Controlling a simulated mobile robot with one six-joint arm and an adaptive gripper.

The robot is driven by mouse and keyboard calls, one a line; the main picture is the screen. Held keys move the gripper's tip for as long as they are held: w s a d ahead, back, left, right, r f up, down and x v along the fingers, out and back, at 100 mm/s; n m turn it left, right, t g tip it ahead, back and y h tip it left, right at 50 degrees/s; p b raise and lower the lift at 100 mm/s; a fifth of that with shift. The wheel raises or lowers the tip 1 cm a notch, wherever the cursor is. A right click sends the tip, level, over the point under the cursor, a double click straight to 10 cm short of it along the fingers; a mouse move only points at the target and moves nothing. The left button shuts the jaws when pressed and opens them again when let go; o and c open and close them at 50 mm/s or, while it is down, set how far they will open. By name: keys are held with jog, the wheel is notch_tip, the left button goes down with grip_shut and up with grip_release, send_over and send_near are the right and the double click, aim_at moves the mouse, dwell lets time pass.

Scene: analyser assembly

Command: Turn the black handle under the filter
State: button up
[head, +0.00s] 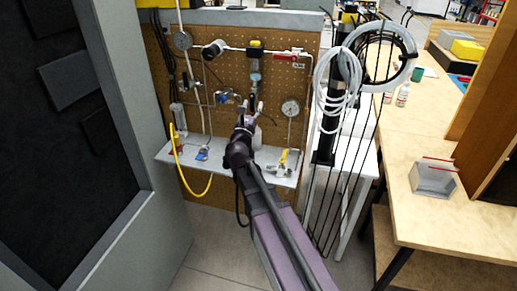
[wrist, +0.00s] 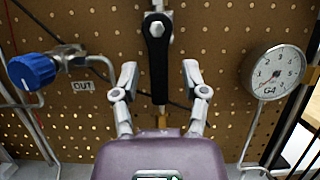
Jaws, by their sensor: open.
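The black handle (wrist: 158,60) hangs upright in the wrist view, with its round pivot end at the top. Its lower part lies between the two fingers of my gripper (wrist: 161,85) in that picture. The fingers are spread, with a gap on each side of the handle, and I see no contact. In the head view, my gripper (head: 254,104) reaches up to the pegboard just below the filter (head: 254,66). The handle is too small and covered there to make out.
A blue knob (wrist: 32,71) with an OUT label sits left of the handle, and a round gauge (wrist: 275,72) sits right. A grey shelf (head: 228,165) with valves runs below. Coiled white tubing (head: 340,90) hangs on the right. A yellow hose (head: 184,178) droops at the left.

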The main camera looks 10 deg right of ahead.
jog(key=shift+a+m, duration=0.1)
jog(key=shift+m, duration=0.2)
